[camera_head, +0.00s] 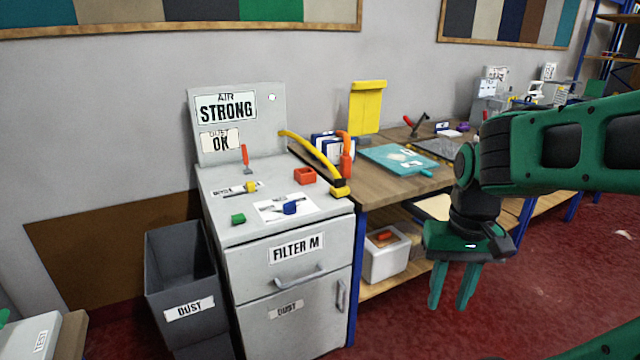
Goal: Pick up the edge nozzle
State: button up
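No label marks the edge nozzle, so I cannot tell for sure which small part it is. On the grey cabinet top (222,181) are a blue piece (291,208) on a white picture card (268,215), a green block (238,219), a yellow-and-grey piece (250,187) and a red-orange open box (304,175). A yellow hose (313,154) arches to a yellow end piece (340,191) at the cabinet's right edge. My gripper (452,304) hangs fingers down, open and empty, right of the cabinet and apart from all these parts.
A red-handled tool (245,156) stands near the cabinet's back panel. A grey dust bin (180,272) stands left of the cabinet. The wooden bench (385,193) with a teal board (398,159) and a yellow stand (367,107) adjoins it on the right. Red floor (572,270) is open at right.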

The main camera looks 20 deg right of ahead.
aim_at(339, 190)
jog(key=z, duration=0.4)
jog(key=i, duration=1.05)
jog(key=z, duration=0.6)
